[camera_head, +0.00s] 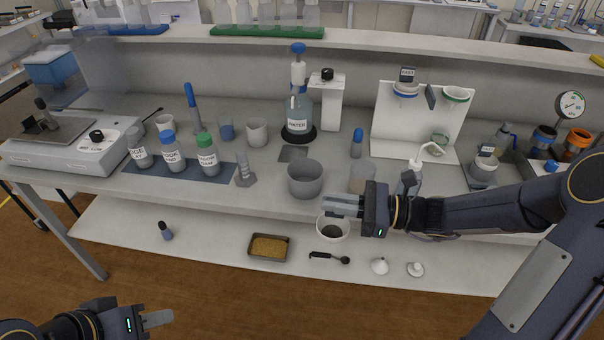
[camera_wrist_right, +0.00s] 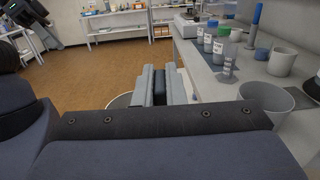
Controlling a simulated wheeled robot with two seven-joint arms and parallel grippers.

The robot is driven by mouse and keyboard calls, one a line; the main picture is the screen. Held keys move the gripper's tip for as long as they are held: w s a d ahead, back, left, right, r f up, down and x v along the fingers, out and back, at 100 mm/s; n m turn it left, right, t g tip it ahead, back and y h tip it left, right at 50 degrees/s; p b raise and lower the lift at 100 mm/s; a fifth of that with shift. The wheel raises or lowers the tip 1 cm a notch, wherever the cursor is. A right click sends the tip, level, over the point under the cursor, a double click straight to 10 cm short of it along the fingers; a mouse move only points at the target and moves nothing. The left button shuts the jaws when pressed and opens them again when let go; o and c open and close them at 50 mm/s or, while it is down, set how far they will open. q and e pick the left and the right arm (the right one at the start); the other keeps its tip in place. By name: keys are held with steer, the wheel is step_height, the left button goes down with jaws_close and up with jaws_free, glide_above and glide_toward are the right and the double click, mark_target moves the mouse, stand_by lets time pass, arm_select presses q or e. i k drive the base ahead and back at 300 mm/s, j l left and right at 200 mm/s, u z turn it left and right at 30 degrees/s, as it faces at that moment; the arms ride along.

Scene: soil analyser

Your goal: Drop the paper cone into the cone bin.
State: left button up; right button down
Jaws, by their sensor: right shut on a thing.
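My right gripper (camera_head: 342,205) reaches in from the right and is over the white round bin (camera_head: 334,238) on the lower shelf, covering the bin's back rim. Its fingers are shut, and they also show in the right wrist view (camera_wrist_right: 159,86) with a narrow dark gap between them. The thing they hold is hidden, and I cannot make out a cone shape. The bin's dark inside shows below the fingers; part of its rim is in the wrist view (camera_wrist_right: 120,101). My left gripper (camera_head: 158,319) is low at the left, away from the bench, seen from the side.
A grey beaker (camera_head: 305,182) stands on the bench edge just behind my right gripper. A tray of soil (camera_head: 269,248), a black scoop (camera_head: 328,257) and two small white funnel-like pieces (camera_head: 380,266) lie on the lower shelf. A white stand (camera_head: 420,135) is behind.

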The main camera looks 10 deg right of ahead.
mark_target(303, 195)
steer(key=i, duration=0.9)
